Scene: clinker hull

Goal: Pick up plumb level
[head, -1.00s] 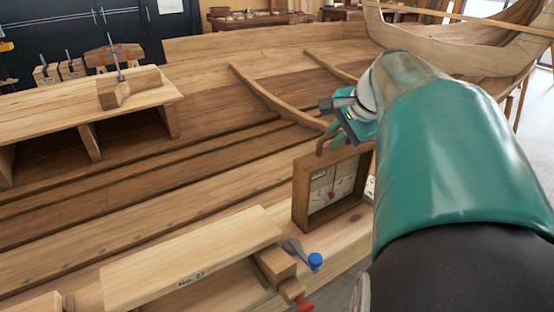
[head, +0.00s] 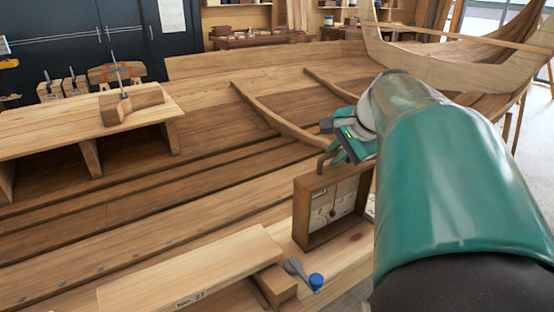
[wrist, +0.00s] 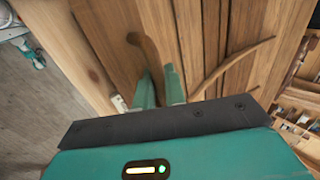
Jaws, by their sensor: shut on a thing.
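The plumb level (head: 299,217) is an upright, open-fronted wooden box with a pale face, a small red-brown bob and a bent wooden handle on top. In the head view it stands on the light plank at the right edge of the hull. My gripper (head: 336,152) is at the top of its handle, shut on it. My arm hides the box's right side. In the wrist view my teal fingers (wrist: 160,88) point at the planking, with the brown curved handle (wrist: 138,46) showing beside them. The box body is mostly hidden there.
A light board marked with a number (head: 190,270) and a blue-knobbed clamp (head: 316,281) lie just in front of the level. A raised wooden bench (head: 80,125) with a tool on it stands at left. Curved ribs (head: 275,115) cross the hull behind.

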